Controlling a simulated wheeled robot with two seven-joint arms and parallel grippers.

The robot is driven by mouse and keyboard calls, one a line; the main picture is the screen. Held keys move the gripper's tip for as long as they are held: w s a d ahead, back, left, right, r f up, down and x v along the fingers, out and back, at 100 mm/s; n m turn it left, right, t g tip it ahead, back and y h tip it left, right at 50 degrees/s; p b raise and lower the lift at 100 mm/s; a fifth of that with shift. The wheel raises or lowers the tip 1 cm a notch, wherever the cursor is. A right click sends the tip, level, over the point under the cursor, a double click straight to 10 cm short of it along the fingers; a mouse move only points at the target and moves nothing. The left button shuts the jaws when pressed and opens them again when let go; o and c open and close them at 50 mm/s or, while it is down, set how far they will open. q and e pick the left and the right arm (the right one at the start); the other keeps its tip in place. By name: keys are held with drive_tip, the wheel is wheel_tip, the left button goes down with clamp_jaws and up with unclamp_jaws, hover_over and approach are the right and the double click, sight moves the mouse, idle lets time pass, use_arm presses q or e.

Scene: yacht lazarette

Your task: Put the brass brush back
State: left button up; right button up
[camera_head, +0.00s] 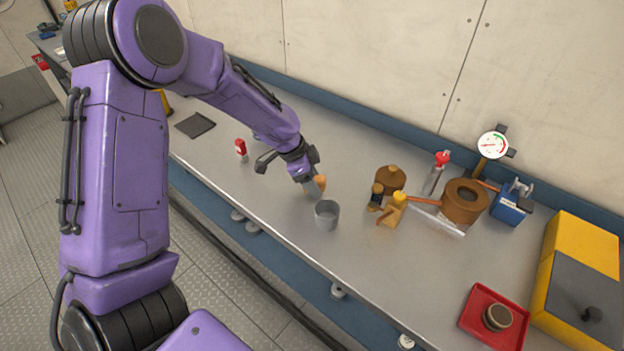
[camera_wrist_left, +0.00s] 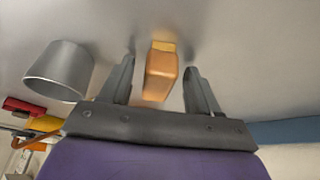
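An orange-brown block with a yellow end, which looks like the brass brush (camera_wrist_left: 161,76), shows between the fingers of my left gripper (camera_wrist_left: 160,70) in the left wrist view. Gaps show on both sides of it, so the fingers are open and not visibly touching it. In the head view my left gripper (camera_head: 312,187) is low over the bench and partly hides the brush (camera_head: 321,181). A grey metal cup (camera_head: 326,215) stands close beside the gripper; it also shows in the left wrist view (camera_wrist_left: 58,72). My right gripper is out of view.
Bottles and a yellow item (camera_head: 391,209) stand right of the cup on the steel bench (camera_head: 270,190). Beyond are a brown ring-shaped object (camera_head: 464,202), a gauge (camera_head: 493,146), a red tray (camera_head: 495,335) and a yellow box (camera_head: 580,250). A small red-topped item (camera_head: 241,149) stands left.

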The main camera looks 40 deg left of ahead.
use_arm(q)
drive_tip(key=shift+r, duration=0.1)
drive_tip(key=shift+r, duration=0.35)
drive_tip(key=v, duration=1.1)
drive_tip(key=shift+s+a+r, duration=0.15)
drive_tip(key=shift+s+r, duration=0.05)
